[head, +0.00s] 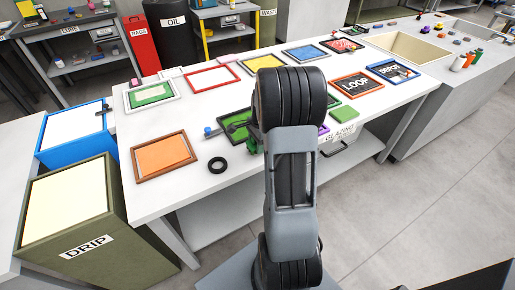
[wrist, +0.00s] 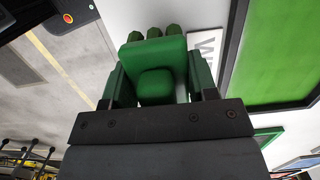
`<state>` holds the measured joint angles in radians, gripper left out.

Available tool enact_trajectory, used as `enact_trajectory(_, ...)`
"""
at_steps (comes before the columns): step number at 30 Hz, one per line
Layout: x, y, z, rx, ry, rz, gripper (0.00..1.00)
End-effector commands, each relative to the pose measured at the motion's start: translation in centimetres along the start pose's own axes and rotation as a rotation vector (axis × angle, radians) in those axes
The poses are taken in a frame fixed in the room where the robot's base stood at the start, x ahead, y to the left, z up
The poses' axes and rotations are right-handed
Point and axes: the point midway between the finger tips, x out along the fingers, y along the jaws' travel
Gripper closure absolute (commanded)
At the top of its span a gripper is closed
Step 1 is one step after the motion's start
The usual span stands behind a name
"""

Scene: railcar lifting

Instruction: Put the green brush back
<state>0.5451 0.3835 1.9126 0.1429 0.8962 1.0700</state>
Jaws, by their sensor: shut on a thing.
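The green brush (wrist: 155,55) fills the upper middle of the wrist view, a green block with several rounded dark green ends at its far side. My gripper (wrist: 155,80) is shut on it, with a finger at each side. In the head view my arm hides most of the gripper and brush; only a bit of green (head: 253,144) shows left of my arm, over the white table (head: 200,205). A dark-framed green panel (wrist: 285,50) lies right of the brush in the wrist view.
A DRIP bin (head: 70,215) stands at left. Bare table lies around the ring.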

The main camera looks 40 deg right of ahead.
Motion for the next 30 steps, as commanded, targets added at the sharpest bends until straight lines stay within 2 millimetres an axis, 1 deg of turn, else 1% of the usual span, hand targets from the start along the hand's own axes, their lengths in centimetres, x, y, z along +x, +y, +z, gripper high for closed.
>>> enact_trajectory(1,0.8,0.1,-0.1,0.0,-0.002,0.004,0.69)
enact_trajectory(3,1.8,0.1,-0.2,0.0,-0.002,0.005,0.69)
enact_trajectory(6,2.7,0.1,-0.3,-0.001,-0.001,0.003,0.69)
enact_trajectory(14,2.7,0.1,-0.3,-0.001,0.0,0.002,0.69)
enact_trajectory(18,3.2,0.1,-0.3,-0.001,-0.001,0.002,0.69)
enact_trajectory(19,3.1,0.1,-0.3,-0.001,-0.001,0.002,0.45)
enact_trajectory(26,3.0,0.1,-0.3,-0.001,-0.001,0.002,0.23)
enact_trajectory(27,3.0,0.1,-0.3,-0.001,-0.001,0.002,0.22)
enact_trajectory(30,3.0,0.1,-0.3,0.0,-0.001,0.002,0.22)
